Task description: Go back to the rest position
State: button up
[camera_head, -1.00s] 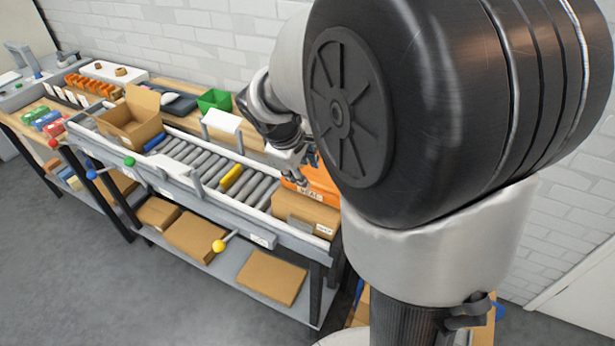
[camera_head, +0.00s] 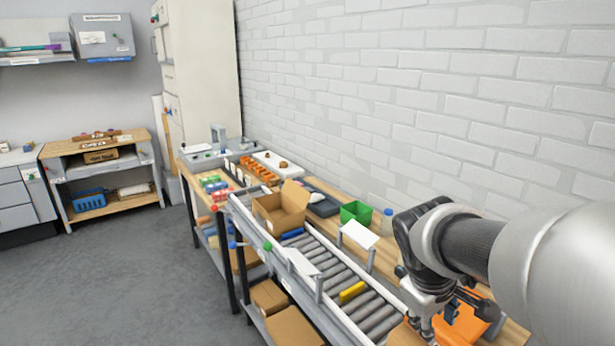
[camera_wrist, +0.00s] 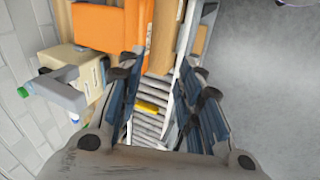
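My gripper (camera_head: 443,312) is at the lower right of the head view, in front of an orange box (camera_head: 468,328) at the near end of the roller conveyor (camera_head: 337,277). In the wrist view, the gripper (camera_wrist: 163,82) has its two blue-padded fingers well apart. No object is between the pads; the rollers and a yellow piece (camera_wrist: 147,107) show through the gap further off. The orange box also shows in the wrist view (camera_wrist: 110,30), beyond the fingers at the top. The gripper looks raised above the conveyor end.
An open cardboard box (camera_head: 279,212) and the yellow piece (camera_head: 352,291) are on the conveyor. A green bin (camera_head: 356,212) and a bottle (camera_head: 387,222) stand on the wooden bench behind. A brick wall (camera_head: 430,90) runs behind it. The floor (camera_head: 130,275) at left is clear.

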jog(key=s+a+m+t+y, duration=0.1)
jog(key=s+a+m, duration=0.1)
jog(key=s+a, duration=0.3)
jog(key=s+a+m+y, duration=0.2)
jog(key=s+a, duration=0.4)
jog(key=s, duration=0.6)
jog(key=shift+s+r+m+t+y, duration=0.3)
jog(key=shift+r+m+t, duration=0.1)
jog(key=shift+r+m, duration=0.1)
jog(key=shift+c, duration=0.4)
